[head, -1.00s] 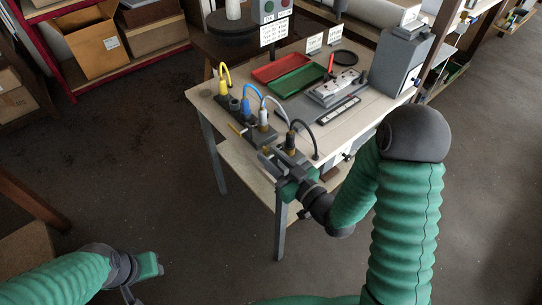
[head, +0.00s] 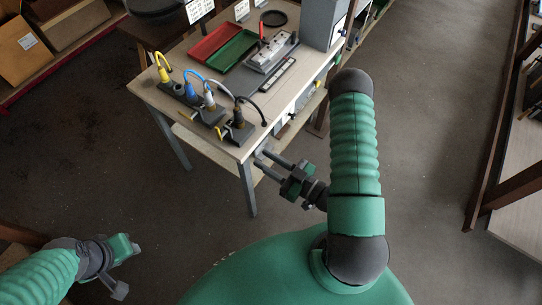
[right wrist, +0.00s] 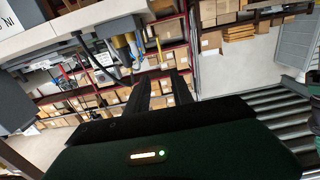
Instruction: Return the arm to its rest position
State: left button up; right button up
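My right gripper (head: 263,160) is open and empty. It is beside the workbench's near right corner, and its two dark fingers point toward the bench with a gap between them. In the right wrist view the fingers (right wrist: 160,92) stand apart with nothing between them. My right arm is bent, with its elbow up to the right of the bench. My left gripper (head: 122,250) is low at the lower left, over the floor and away from the bench; its finger opening is not clear.
The workbench (head: 149,92) carries plugs with yellow, blue, white and black cables along its near edge. Open floor lies in front. A shelf (head: 520,160) stands at the right.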

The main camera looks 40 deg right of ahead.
jog(key=shift+v, duration=0.8)
jog(key=w+d+f+n+g+h, duration=0.2)
jog(key=w+f+n+g+h, duration=0.15)
jog(key=w+f+g, duration=0.35)
jog(key=s+a+r+m+g+h, duration=0.2)
jog(key=s+a+r+m+g, duration=0.3)
jog(key=r, duration=0.5)
jog(key=s+m+g, duration=0.2)
jog(key=s, duration=0.1)
jog(key=shift+a+r+g+h, duration=0.15)
jog(key=shift+a+g+h, duration=0.15)
jog(key=shift+a+h, duration=0.05)
